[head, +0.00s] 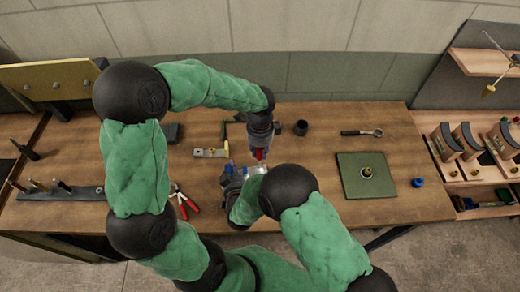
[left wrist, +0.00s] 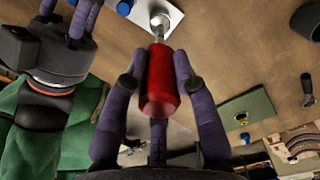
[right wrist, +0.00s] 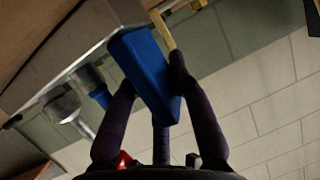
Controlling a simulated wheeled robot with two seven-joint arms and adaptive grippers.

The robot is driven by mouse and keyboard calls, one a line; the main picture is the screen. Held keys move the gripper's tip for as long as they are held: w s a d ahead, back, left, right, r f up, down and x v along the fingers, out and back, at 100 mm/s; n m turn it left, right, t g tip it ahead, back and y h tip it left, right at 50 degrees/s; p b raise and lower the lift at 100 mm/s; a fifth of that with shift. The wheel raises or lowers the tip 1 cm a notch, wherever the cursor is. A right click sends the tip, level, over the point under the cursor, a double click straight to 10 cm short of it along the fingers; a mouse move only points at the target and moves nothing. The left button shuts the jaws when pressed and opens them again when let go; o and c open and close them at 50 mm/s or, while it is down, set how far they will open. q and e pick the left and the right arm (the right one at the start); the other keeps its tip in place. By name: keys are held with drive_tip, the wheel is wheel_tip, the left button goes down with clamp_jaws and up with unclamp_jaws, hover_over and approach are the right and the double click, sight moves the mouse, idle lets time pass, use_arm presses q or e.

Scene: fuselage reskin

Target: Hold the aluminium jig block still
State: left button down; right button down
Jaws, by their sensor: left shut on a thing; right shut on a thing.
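The aluminium jig block appears as a pale metal block (left wrist: 160,14) at the top of the left wrist view, and as a small bright piece (head: 257,169) in the head view, partly hidden by my right arm. My left gripper (left wrist: 158,62) is shut on a red handle (left wrist: 159,90) whose rounded metal end lies over the block; whether they touch is unclear. My right gripper (right wrist: 150,88) is shut on a blue block-shaped piece (right wrist: 143,70). This piece lies beside a pale metal surface; I cannot tell whether they are joined.
Red-handled pliers (head: 184,203) lie left of the work. A metal piece (head: 210,152) and a dark cup (head: 301,127) stand behind. A green mat (head: 352,187) with a brass part, a wrench (head: 362,132) and a blue ring (head: 417,182) lie right. Bare wood lies between.

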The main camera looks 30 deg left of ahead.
use_arm(q)
drive_tip(key=shift+r, duration=0.15)
idle(0.3)
drive_tip(key=shift+r, duration=0.8)
drive_tip(key=n, duration=0.5)
drive_tip(key=shift+n, duration=0.4)
drive_tip(key=n, duration=0.4)
drive_tip(key=shift+n, duration=0.4)
drive_tip(key=n, duration=1.3)
drive_tip(key=shift+f, duration=0.95)
